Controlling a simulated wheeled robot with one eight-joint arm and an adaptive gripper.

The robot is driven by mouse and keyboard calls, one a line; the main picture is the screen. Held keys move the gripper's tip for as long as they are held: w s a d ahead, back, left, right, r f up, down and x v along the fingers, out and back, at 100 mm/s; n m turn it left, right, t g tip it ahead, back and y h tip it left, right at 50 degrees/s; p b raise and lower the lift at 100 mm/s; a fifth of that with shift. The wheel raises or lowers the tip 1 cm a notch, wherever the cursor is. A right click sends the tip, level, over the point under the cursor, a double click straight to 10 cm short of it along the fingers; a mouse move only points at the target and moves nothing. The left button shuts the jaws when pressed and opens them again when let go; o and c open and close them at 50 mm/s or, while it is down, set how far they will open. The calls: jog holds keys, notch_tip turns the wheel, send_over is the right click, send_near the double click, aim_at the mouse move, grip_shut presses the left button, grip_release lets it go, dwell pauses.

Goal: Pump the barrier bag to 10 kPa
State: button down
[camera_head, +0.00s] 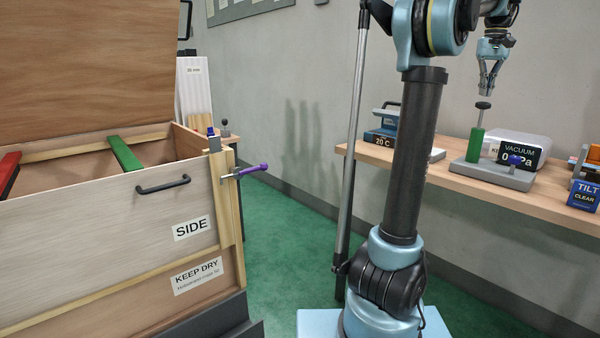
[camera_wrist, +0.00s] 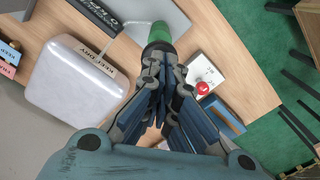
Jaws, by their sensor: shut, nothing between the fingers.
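The hand pump (camera_head: 477,142) has a green upright cylinder on a grey base, with a dark round knob on a thin rod, on the wooden bench. My gripper (camera_head: 488,92) is shut and empty, pointing down just above the knob; a small gap shows between them. In the wrist view my fingertips (camera_wrist: 166,66) lie over the pump, hiding part of it; its green cylinder (camera_wrist: 160,33) shows beyond them. A white, rounded bag-like thing (camera_wrist: 75,85) labelled KEEP DRY lies beside the pump.
A blue device marked 20 C (camera_head: 383,138) stands left on the bench (camera_head: 440,174). A blue TILT box (camera_head: 584,194) stands right. An open wooden crate (camera_head: 100,225) with a purple-handled latch (camera_head: 250,171) is at left. Green floor lies between crate and bench.

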jog(key=shift+f, duration=2.05)
jog(key=shift+r, duration=3.55)
